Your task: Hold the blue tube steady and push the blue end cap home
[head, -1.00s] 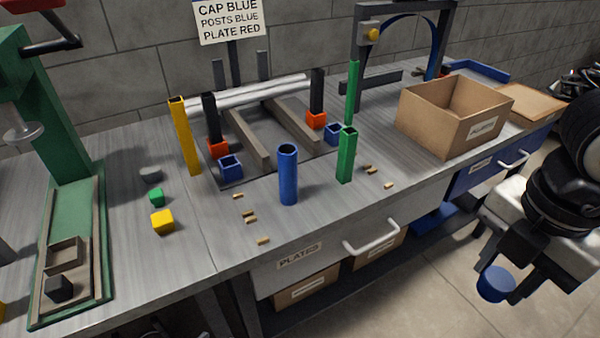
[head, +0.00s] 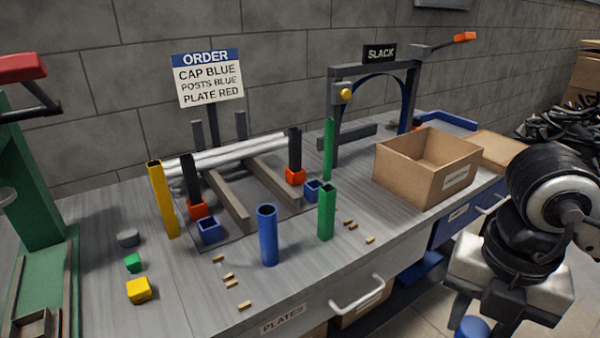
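The blue tube (head: 268,238) stands upright and open-topped on the bench near its front edge. Nothing is touching it. My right gripper (head: 476,318) is at the bottom right of the head view, beyond the front edge of the bench. It is shut on the blue end cap (head: 472,328), which is partly cut off by the bottom edge of the picture. The cap is well apart from the tube. My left gripper is not in view.
A green tube (head: 326,212) stands close right of the blue tube. A yellow tube (head: 163,200) stands to the left by a rack with pale rods (head: 230,153). Small brass pins (head: 233,283) lie nearby. A cardboard box (head: 425,170) sits at right.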

